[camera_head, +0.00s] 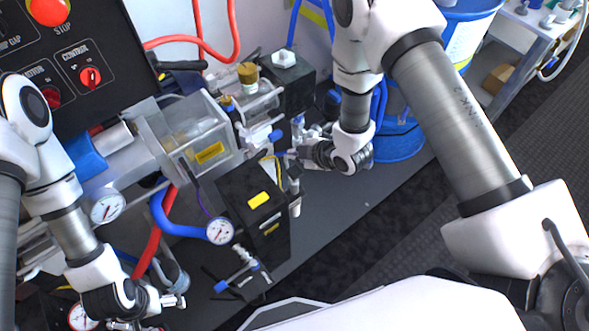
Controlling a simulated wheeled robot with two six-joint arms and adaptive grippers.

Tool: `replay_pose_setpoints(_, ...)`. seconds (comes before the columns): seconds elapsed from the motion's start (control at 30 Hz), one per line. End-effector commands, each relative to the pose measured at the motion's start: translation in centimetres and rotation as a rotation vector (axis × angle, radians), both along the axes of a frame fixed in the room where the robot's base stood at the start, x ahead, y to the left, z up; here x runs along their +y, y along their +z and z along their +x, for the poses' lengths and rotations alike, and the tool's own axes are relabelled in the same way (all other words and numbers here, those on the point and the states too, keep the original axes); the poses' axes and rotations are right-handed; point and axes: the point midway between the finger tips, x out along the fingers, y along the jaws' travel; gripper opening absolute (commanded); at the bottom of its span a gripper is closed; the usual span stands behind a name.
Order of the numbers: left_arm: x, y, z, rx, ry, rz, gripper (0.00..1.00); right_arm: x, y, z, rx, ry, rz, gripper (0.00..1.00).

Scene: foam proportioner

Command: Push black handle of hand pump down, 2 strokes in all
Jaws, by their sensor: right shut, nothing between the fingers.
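My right gripper (290,156) is shut and empty. It reaches in from the right, beside the clear-walled pump unit (205,145) and just above the right edge of a black box with yellow labels (240,190). A narrow dark upright part (294,178) with a pale lower end stands under its fingers. I cannot tell whether this is the hand pump's black handle, or whether the fingers touch it. My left gripper (172,301) is at the lower left, near a grey cup-like fitting; its finger opening is too small to tell.
A black control panel (85,55) with a red stop button is at the upper left. Red and blue hoses (180,228) and several gauges crowd the bench. A blue drum (398,140) stands behind my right arm. Bare grey bench top (325,215) lies right of the black box.

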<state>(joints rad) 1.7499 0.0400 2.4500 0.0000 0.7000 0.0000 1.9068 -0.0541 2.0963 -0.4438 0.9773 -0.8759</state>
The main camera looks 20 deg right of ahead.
Motion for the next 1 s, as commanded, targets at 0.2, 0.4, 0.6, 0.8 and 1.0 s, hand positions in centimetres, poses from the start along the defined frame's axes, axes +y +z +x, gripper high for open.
replay_pose_setpoints(0.2, 0.0, 0.0, 0.0, 0.0, 0.0, 0.0, 1.0, 0.0, 0.0, 0.0, 0.0, 0.0, 0.0, 0.0)
replay_pose_setpoints(0.4, 0.0, 0.0, 0.0, 0.0, 0.0, 0.0, 1.0, 0.0, 0.0, 0.0, -0.012, 0.022, -0.019, 0.0)
replay_pose_setpoints(0.6, 0.0, 0.0, 0.0, 0.0, 0.0, 0.0, 1.0, -0.2, 0.0, 0.0, -0.142, 0.252, -0.233, 0.0)
replay_pose_setpoints(0.8, 0.0, 0.4, 0.0, 0.0, 0.0, 0.0, 1.0, -0.5, 0.6, -0.1, -0.353, 0.649, -0.62, 0.0)
replay_pose_setpoints(1.0, 0.0, 1.4, 0.0, 0.0, 0.0, 0.0, 1.0, -0.5, 2.2, -0.2, -0.509, 0.965, -0.932, 0.0)
